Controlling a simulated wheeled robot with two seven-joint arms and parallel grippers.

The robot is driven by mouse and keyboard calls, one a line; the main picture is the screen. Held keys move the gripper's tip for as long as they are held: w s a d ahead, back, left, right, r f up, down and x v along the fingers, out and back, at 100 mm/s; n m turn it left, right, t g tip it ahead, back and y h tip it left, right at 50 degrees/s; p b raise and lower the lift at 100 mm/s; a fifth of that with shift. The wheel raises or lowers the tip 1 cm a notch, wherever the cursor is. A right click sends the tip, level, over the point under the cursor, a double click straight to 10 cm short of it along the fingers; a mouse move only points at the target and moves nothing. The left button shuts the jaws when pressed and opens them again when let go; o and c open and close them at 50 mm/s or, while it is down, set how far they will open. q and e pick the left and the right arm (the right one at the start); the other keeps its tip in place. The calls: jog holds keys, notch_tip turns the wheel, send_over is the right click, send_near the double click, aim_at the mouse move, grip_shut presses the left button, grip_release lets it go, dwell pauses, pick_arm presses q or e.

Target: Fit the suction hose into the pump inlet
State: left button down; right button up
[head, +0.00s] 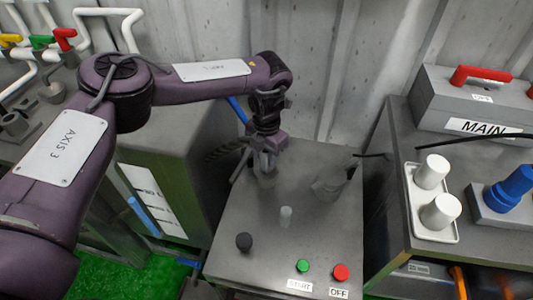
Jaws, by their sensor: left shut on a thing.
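My left gripper (267,158) is above the back left part of the grey cabinet top (310,235), at the end of my purple arm. It is shut on what looks like the end of the grey suction hose (241,165), which slants down to the left beside the jaws. The jaws hide most of the held part. A short grey upright fitting (267,179) shows just below the jaws. It may be the pump inlet, and I cannot tell whether the hose touches it. My right gripper is not in view.
A grey angled fitting (333,183) stands right of the gripper. A small pale post (286,215), a black knob (244,241), a green START button (303,265) and a red OFF button (340,272) are nearer. White cylinders (432,171) stand on the right bench.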

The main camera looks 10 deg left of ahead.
pick_arm(q)
jog(key=shift+f, duration=0.25)
jog(key=c, duration=1)
grip_release()
notch_tip(320, 180, up, 8)
jog(key=shift+f+b, duration=0.1)
jog(key=shift+b, duration=0.45)
jog(key=shift+s, duration=0.1)
